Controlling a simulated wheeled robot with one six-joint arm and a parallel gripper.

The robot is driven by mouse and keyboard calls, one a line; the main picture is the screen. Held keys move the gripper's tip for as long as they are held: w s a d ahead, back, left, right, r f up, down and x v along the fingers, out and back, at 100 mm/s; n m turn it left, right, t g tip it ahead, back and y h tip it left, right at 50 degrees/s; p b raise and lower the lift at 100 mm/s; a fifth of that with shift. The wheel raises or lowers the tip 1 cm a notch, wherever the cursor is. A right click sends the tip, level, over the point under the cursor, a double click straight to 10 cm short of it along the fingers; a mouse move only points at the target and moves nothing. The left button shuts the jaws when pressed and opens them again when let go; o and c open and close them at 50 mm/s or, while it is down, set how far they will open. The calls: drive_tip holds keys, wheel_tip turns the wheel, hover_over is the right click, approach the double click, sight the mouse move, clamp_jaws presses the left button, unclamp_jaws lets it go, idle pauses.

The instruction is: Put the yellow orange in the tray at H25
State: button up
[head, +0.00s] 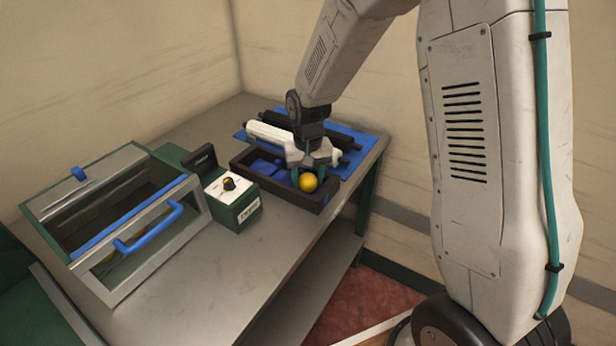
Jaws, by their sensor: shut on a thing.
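The yellow orange (308,182) is in my gripper (312,166) in the head view, at the right part of a dark tray (273,185) with blue inside. My gripper points down and is shut on the orange. The orange is over or in the tray; I cannot tell whether it touches the tray floor. The gripper hides part of the tray's back. I can read no H25 label.
A glass-fronted case (115,220) with a blue handle stands at the left of the grey table (215,290). A green box with a knob (232,198) stands between case and tray. A blue mat (367,142) lies behind the tray. The front table area is clear.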

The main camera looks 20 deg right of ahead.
sight(308, 176)
drive_tip(key=shift+f, duration=0.1)
drive_tip(key=o, duration=1.1)
wheel_tip(308, 176, up, 12)
drive_tip(key=shift+r, duration=0.2)
drive_tip(key=s+d+r, duration=0.2)
drive_tip(key=s+r, duration=0.7)
drive_tip(key=s, duration=0.4)
drive_tip(key=shift+n+t, duration=0.6)
drive_tip(key=shift+n, duration=0.3)
drive_tip(key=s, duration=1.1)
drive_tip(key=s+d+r, duration=0.1)
drive_tip(key=s, duration=0.5)
